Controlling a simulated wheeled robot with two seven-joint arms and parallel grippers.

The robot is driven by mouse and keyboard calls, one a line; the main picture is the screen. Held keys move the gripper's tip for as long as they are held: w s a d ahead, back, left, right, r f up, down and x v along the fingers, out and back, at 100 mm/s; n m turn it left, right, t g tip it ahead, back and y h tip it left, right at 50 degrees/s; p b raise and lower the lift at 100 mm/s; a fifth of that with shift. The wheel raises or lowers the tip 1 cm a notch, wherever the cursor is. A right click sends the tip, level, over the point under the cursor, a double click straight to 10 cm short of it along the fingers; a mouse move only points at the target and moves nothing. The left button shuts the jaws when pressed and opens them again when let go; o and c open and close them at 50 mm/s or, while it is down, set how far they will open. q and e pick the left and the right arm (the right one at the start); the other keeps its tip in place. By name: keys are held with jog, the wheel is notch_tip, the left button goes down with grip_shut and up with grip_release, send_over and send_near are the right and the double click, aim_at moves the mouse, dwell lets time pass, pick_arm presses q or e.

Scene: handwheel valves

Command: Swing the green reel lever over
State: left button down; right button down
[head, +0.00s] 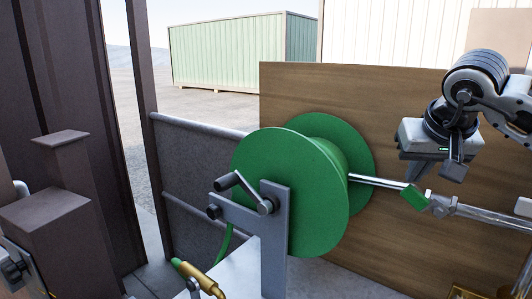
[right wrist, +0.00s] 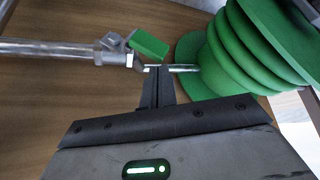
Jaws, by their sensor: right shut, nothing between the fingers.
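The green lever (head: 414,197) is a small green grip on the metal pipe beside the green hose reel (head: 290,190). In the right wrist view the lever (right wrist: 149,43) lies tilted across the pipe, at a valve fitting. My right gripper (head: 415,172) is shut and empty, just above the lever in the head view. In the right wrist view its fingertips (right wrist: 156,70) overlap the thin pipe between lever and reel; I cannot tell whether they touch it.
A wooden panel (head: 300,90) stands behind the reel and pipe. A grey bracket with a crank (head: 245,190) stands in front of the reel. A brass nozzle (head: 200,278) lies at the bottom. Brown posts (head: 60,215) stand at the left.

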pick_arm(q)
jog(key=shift+f+b, duration=0.15)
jog(key=shift+b, duration=0.2)
pick_arm(e)
jog(key=s+d+r, duration=0.1)
jog(key=s+d, duration=0.4)
jog(key=d, duration=0.1)
jog(key=shift+d, duration=0.2)
dwell(1.5)
jog(key=shift+s+d+r, duration=0.1)
jog(key=shift+d, duration=0.1)
dwell(0.6)
